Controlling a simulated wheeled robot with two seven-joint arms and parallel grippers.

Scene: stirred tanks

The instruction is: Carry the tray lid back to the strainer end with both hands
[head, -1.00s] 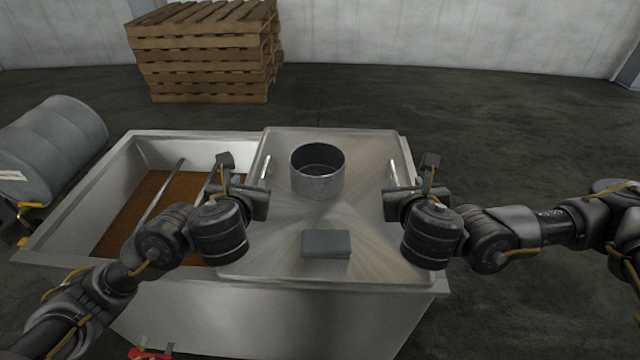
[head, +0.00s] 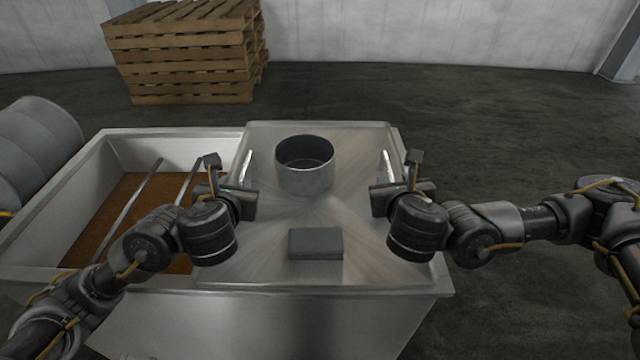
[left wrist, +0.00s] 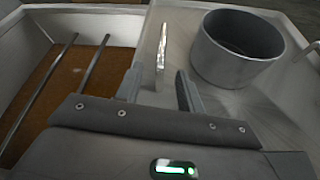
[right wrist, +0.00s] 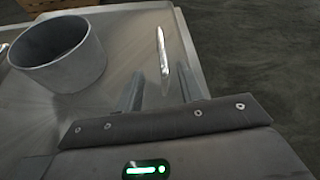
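The metal tray lid (head: 345,210) lies over the right part of a rectangular tank (head: 380,315). A round open metal pot (head: 305,170) and a grey block (head: 315,243) stand on it. Upright bar handles rise at its left (head: 247,167) and right (head: 384,165). My left gripper (head: 228,185) is open at the left handle, which shows between and ahead of its parted fingers (left wrist: 159,88) in the left wrist view. My right gripper (head: 395,188) is open at the right handle, seen likewise between its fingers (right wrist: 160,88). I see no grip on either handle.
The tank's left part is open, with brown contents (head: 115,215) and two metal rods (head: 137,210) across it. A grey drum (head: 38,150) lies to the left. A pallet stack (head: 185,55) stands behind. Dark floor (head: 530,120) is clear to the right.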

